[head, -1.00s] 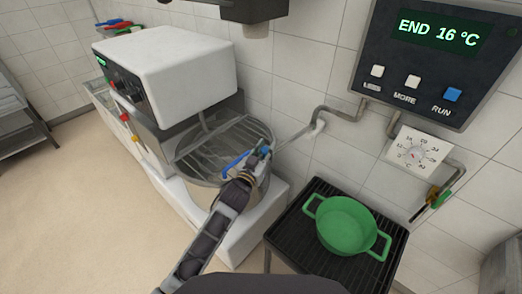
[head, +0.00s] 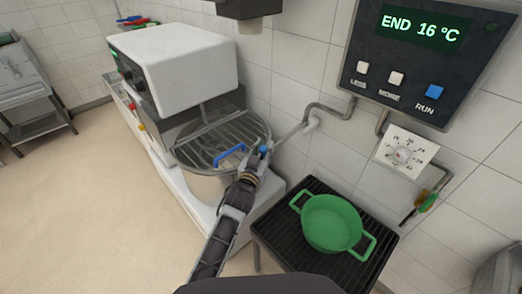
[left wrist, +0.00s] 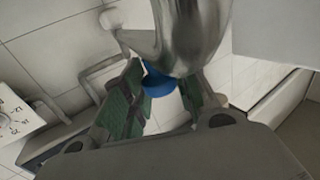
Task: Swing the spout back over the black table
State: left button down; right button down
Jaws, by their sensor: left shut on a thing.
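The spout (head: 291,133) is a thin grey metal pipe that runs from a white wall joint towards the mixer bowl (head: 207,188). Its blue end piece (head: 264,150) is beside the bowl's right rim. My left gripper (head: 262,153) is shut on this end piece. In the left wrist view the blue piece (left wrist: 158,83) shows between the green-padded fingers (left wrist: 160,100). The black table (head: 276,224) stands to the right of the mixer, with a green pot (head: 332,222) on it. The spout's end is left of the table. My right gripper is out of view.
The white mixer (head: 175,55) stands against the wall; its bowl has a wire guard with a blue handle (head: 229,154). A control panel (head: 425,50) reads END 16 °C. A dial plate (head: 405,152) is above the table. Open floor lies at left.

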pick_arm(q)
jog(key=c, duration=1.1)
grip_release()
jog(key=shift+v, duration=6)
